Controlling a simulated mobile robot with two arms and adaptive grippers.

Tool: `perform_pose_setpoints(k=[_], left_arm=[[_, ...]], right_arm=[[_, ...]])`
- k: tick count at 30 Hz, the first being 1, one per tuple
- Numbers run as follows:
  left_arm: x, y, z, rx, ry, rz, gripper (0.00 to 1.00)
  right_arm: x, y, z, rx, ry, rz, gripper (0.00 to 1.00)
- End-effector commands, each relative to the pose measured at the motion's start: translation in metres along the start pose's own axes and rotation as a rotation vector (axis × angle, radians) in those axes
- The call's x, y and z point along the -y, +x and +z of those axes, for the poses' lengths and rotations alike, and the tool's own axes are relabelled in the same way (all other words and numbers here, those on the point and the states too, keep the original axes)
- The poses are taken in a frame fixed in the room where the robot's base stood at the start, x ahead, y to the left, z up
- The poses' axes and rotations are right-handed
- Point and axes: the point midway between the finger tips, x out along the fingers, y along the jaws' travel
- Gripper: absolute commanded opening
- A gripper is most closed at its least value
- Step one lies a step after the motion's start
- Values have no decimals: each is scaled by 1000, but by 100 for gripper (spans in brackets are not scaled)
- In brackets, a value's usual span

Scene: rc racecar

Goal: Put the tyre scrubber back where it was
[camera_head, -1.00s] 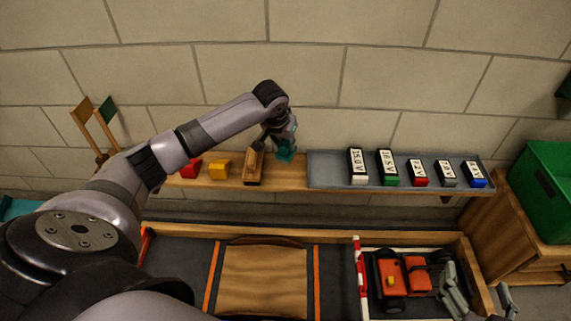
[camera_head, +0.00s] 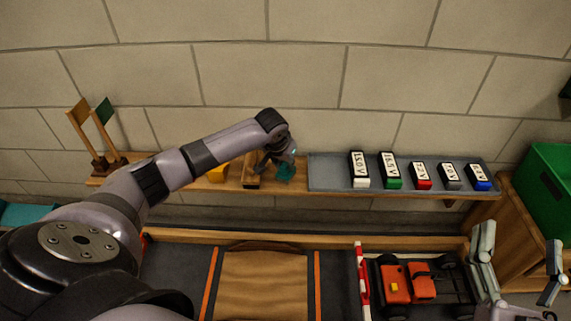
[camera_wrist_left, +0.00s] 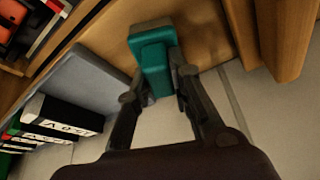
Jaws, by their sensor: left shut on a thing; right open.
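The tyre scrubber is a teal block (camera_head: 285,173) at the wooden shelf (camera_head: 222,185), between an upright wooden piece (camera_head: 251,170) and the grey tray (camera_head: 325,176). My left gripper (camera_head: 279,160) is shut on it from above. In the left wrist view the teal block (camera_wrist_left: 152,62) sits between the two fingertips (camera_wrist_left: 162,82), close over the wooden shelf surface. I cannot tell whether it touches the shelf. My right gripper (camera_head: 520,240) is open and empty at the lower right, beside the racecar.
Several labelled battery packs (camera_head: 390,169) stand in the grey tray to the right of the scrubber. A yellow block (camera_head: 218,173) lies to the left. A green bin (camera_head: 545,190) stands at the right.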

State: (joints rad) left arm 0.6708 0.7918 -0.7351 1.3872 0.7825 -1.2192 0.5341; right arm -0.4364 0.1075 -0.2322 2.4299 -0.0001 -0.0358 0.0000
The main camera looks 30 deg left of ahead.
Motion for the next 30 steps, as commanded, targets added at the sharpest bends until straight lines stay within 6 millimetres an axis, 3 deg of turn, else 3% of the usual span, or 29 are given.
perform_pose_setpoints(k=[6, 7, 16, 28, 30], left_arm=[[0, 1, 0, 0, 0, 1, 0], [0, 2, 1, 0, 0, 1, 20], [0, 2, 1, 0, 0, 0, 40], [0, -2, 0, 0, 0, -1, 40], [0, -8, -1, 0, 0, 0, 40]], right_arm=[[0, 0, 3, 19, -1, 1, 72], [-1, 0, 4, 24, -1, 2, 72], [-1, 0, 4, 23, -1, 2, 72], [0, 0, 0, 5, -1, 1, 72], [-1, 0, 9, 58, -1, 2, 72]])
